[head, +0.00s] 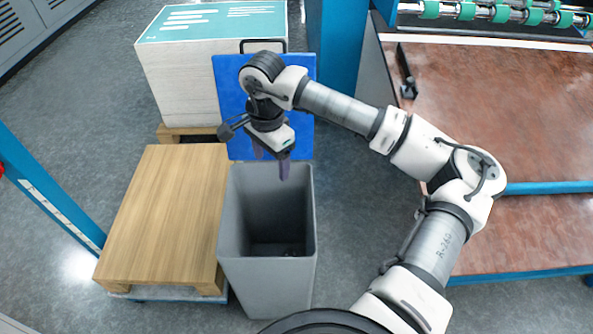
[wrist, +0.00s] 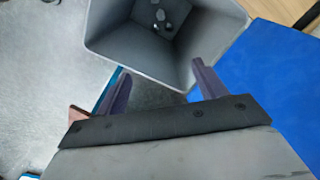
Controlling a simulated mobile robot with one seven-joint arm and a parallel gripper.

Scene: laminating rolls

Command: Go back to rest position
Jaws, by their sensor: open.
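My gripper (head: 271,170) is over the back edge of a grey bin (head: 266,280) in the head view. Its two dark purple fingers point down, apart, with nothing between them. In the wrist view my gripper (wrist: 160,85) is open beside the bin (wrist: 110,45), whose inside shows. Several small pale pieces (wrist: 160,18) lie on the bin's floor; what they are is too small to tell. My arm reaches in from the lower right of the head view.
A blue panel (head: 228,95) stands behind the bin. A reddish-brown table (head: 500,110) with rollers is at right. Grey floor (head: 345,200) is free between bin and table.

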